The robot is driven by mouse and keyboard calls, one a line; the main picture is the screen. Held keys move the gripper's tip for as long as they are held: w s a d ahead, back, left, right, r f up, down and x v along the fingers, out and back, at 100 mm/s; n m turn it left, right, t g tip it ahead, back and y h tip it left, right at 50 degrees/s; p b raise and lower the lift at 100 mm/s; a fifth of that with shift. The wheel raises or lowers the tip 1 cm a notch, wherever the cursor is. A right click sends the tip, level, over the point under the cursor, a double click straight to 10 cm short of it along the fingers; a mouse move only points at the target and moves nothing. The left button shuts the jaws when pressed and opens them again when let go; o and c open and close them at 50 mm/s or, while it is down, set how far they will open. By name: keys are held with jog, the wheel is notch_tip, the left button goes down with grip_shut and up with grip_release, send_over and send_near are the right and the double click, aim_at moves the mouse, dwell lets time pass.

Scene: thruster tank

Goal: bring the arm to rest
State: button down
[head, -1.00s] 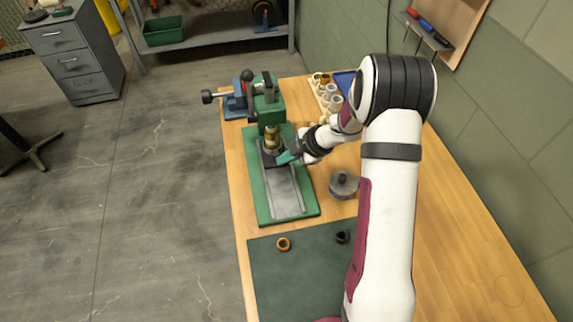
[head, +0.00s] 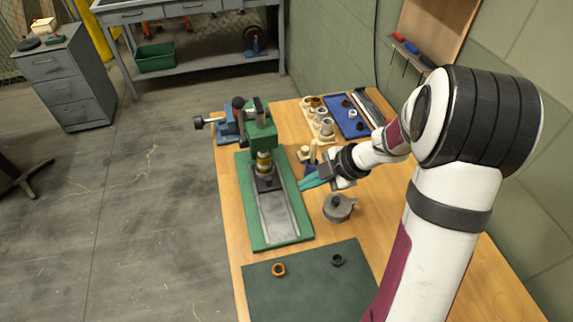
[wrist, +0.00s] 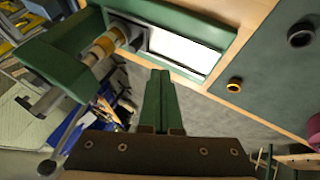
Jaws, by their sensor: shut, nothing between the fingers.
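My gripper (head: 313,182) is shut and empty, held above the bench just right of the green press. In the wrist view its green fingers (wrist: 158,100) lie together with nothing between them. The green press (head: 262,135) stands on the bench with a brass and grey stack (head: 264,163) under its ram. The press also shows in the wrist view (wrist: 62,52), apart from the fingertips.
A grey lidded pot (head: 338,208) stands right of the press. A dark green mat (head: 305,290) holds an orange ring (head: 278,269) and a black ring (head: 338,260). A wooden rack (head: 320,125), blue tray (head: 350,126) and blue vise (head: 226,128) are at the back.

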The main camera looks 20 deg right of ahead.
jog(key=w+d+r+m+t+h, duration=0.2)
jog(key=w+r+m+t+h, duration=0.15)
jog(key=w+r, duration=0.2)
jog(key=s+d+r+m+h, duration=0.5)
jog(key=s+r+m+h, duration=0.15)
jog(key=m, duration=0.45)
jog(key=s+a+f+m+g+y, duration=0.1)
jog(key=s+a+m+g+y, duration=0.2)
jog(key=s+a, duration=0.5)
jog(key=s+a+f+m+g+y, duration=0.1)
jog(key=s+a+m+g+y, duration=0.2)
jog(key=s, duration=1.4)
jog(key=a+m+g, duration=0.2)
jog(key=a+m, duration=0.2)
jog(key=a, duration=0.1)
jog(key=shift+a+f, duration=0.4)
jog(key=c, duration=1.5)
grip_release()
jog(key=shift+m, duration=0.25)
jog(key=shift+c, duration=0.2)
